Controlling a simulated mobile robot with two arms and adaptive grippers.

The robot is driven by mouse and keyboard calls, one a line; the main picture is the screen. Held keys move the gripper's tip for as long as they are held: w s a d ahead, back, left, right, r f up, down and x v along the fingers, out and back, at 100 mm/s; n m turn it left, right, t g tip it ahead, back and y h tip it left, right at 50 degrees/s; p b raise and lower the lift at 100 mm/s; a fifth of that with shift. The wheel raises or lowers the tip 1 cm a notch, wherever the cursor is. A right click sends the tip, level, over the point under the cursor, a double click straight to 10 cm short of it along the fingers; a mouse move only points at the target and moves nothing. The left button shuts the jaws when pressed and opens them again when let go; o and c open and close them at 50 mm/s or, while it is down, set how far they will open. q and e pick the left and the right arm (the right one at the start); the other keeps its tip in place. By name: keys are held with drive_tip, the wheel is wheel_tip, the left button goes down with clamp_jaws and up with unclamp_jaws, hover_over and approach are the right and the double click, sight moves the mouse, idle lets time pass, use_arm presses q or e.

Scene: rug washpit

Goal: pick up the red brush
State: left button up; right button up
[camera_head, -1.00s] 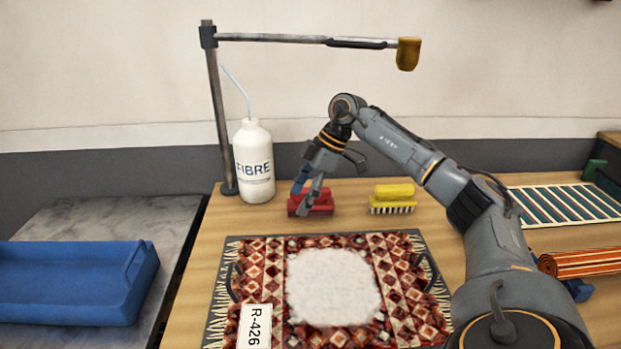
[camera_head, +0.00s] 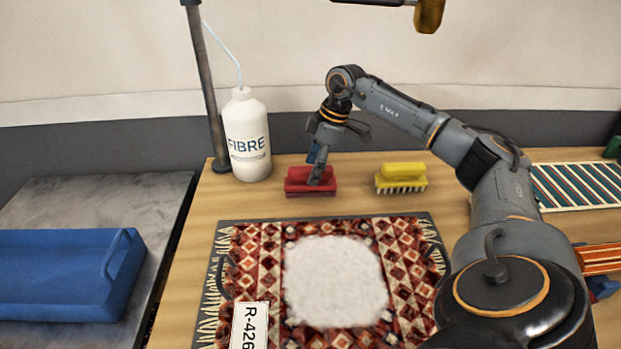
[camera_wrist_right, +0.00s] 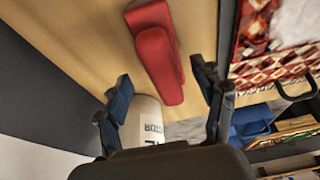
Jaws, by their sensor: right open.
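The red brush (camera_head: 298,182) sits on the wooden table behind the rug, to the right of the white bottle. My right gripper (camera_head: 317,168) is just above it in the head view, and a finger hides part of the brush. In the right wrist view the red brush (camera_wrist_right: 160,58) lies ahead of the open fingers of my right gripper (camera_wrist_right: 163,88), with its near end almost level with the fingertips. Nothing is held. I cannot tell whether a finger touches the brush. My left gripper is out of view.
A yellow brush (camera_head: 401,178) stands right of the red one. The FIBRE bottle (camera_head: 246,140) and a metal post (camera_head: 208,90) stand to the left. A patterned rug (camera_head: 405,270) with a white patch lies in front. A blue tray (camera_head: 60,275) is at the far left.

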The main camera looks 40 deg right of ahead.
drive_tip(key=shift+a+f, duration=0.15)
drive_tip(key=shift+f, duration=0.2)
drive_tip(key=x, duration=0.3)
drive_tip(key=shift+a+f+p, duration=0.2)
drive_tip(key=shift+a+p, duration=0.1)
drive_tip(key=shift+a, duration=0.05)
drive_tip(key=shift+w+f, duration=0.1)
drive_tip(key=shift+f, duration=0.4)
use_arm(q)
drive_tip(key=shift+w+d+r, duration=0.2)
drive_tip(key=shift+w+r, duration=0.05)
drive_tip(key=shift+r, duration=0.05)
use_arm(e)
drive_tip(key=shift+r, duration=0.1)
drive_tip(key=c, duration=0.3)
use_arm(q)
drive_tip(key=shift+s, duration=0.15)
use_arm(e)
drive_tip(key=c, duration=1.1)
